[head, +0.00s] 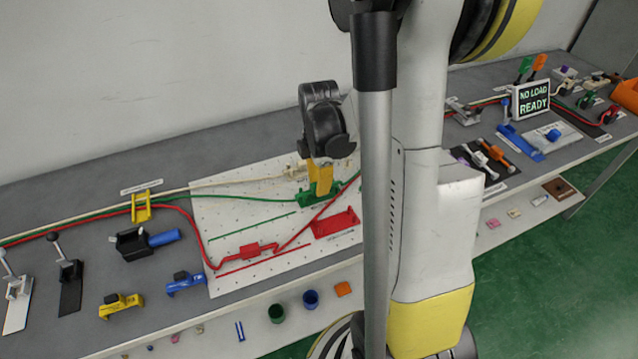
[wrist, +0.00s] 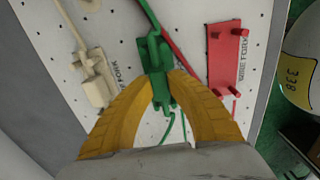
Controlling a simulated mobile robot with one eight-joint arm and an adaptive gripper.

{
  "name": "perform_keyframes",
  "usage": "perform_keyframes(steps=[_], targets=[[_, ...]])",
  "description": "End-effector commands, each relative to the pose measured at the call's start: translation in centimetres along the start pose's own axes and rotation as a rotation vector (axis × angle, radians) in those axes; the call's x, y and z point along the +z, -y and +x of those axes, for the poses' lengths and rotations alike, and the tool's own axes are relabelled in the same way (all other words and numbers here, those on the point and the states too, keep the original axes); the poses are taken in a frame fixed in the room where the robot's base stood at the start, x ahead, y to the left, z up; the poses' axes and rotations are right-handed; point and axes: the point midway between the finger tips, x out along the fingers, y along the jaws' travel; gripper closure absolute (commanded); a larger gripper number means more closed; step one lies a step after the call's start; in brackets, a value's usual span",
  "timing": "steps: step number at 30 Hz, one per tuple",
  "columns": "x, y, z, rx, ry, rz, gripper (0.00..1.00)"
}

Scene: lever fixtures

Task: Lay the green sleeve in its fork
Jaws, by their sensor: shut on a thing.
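My gripper (head: 320,186) points down over the pegboard with its yellow fingers shut on the green sleeve. In the wrist view, the fingers (wrist: 160,80) close around the green sleeve (wrist: 157,88) from both sides. Green cable leads away from it at the top and below. A green fork (head: 304,199) shows low at the fingertips in the head view, and green parts (wrist: 151,50) show just beyond them in the wrist view. Fingers and sleeve partly hide the fork, so I cannot tell whether the sleeve is seated or just above it.
A red fork (head: 336,224) stands empty to the right; the red sleeve (head: 250,251) lies on the pegboard (head: 228,222) on its red cable. A cream sleeve and fork (wrist: 96,80) are left in the wrist view. A yellow cable holder (head: 141,207) stands left of the board.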

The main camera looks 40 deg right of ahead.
Motion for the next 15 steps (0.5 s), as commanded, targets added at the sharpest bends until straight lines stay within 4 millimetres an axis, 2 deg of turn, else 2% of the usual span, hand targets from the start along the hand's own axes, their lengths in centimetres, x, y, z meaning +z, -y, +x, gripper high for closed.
perform_keyframes(steps=[5, 13, 14, 15], targets=[[0.0, 0.0, 0.72, 0.0, 0.0, 0.0, 1.0], [0.0, 0.0, 0.74, 0.0, 0.0, 0.0, 1.0], [0.0, 0.0, 0.74, 0.0, 0.0, 0.0, 0.79], [0.0, 0.0, 0.73, 0.0, 0.0, 0.0, 0.67]])
